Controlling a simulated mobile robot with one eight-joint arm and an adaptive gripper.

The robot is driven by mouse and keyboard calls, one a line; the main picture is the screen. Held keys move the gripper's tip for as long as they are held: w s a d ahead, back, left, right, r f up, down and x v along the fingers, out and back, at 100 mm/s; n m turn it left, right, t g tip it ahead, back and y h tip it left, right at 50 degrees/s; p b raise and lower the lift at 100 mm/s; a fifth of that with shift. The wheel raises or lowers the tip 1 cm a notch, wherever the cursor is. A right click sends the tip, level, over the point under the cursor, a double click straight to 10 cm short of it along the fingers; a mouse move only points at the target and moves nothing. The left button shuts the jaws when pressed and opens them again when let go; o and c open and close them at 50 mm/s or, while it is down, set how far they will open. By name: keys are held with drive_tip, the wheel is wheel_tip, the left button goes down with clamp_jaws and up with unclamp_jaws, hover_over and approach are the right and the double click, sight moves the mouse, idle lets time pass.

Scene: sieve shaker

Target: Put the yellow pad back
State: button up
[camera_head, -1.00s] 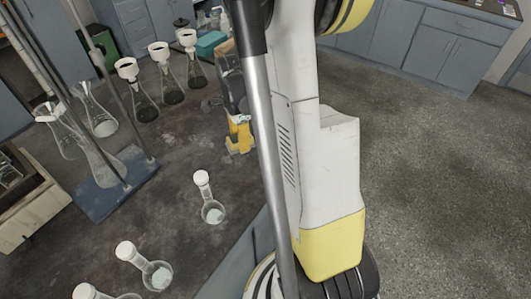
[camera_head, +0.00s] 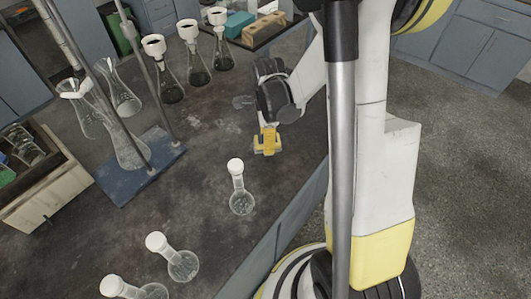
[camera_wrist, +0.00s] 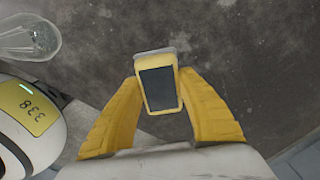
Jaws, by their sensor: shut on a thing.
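The yellow pad (camera_wrist: 159,85) is a small yellow-framed device with a dark screen, and in the wrist view it sits between the two yellow fingers of my gripper (camera_wrist: 160,100). My gripper is shut on its sides. In the head view my gripper (camera_head: 267,142) points down over the dark bench, to the right of the row of flasks. The pad is small there and hard to tell from the yellow fingers. I cannot tell whether it touches the bench.
A round glass flask with a white stopper (camera_head: 241,200) stands close in front of my gripper, with others nearer me. Stands with conical flasks (camera_head: 125,150) are on the left. A wooden crate (camera_head: 50,205) is at the far left. The bench right of the crate is partly clear.

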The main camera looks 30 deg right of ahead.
drive_tip(key=shift+w+a+f, duration=0.2)
drive_tip(key=shift+a, duration=0.1)
drive_tip(key=shift+f, duration=0.25)
drive_tip(key=shift+f+b, duration=1)
drive_tip(key=shift+f, duration=0.75)
drive_tip(key=shift+f, duration=0.15)
drive_tip(key=o, duration=1.2)
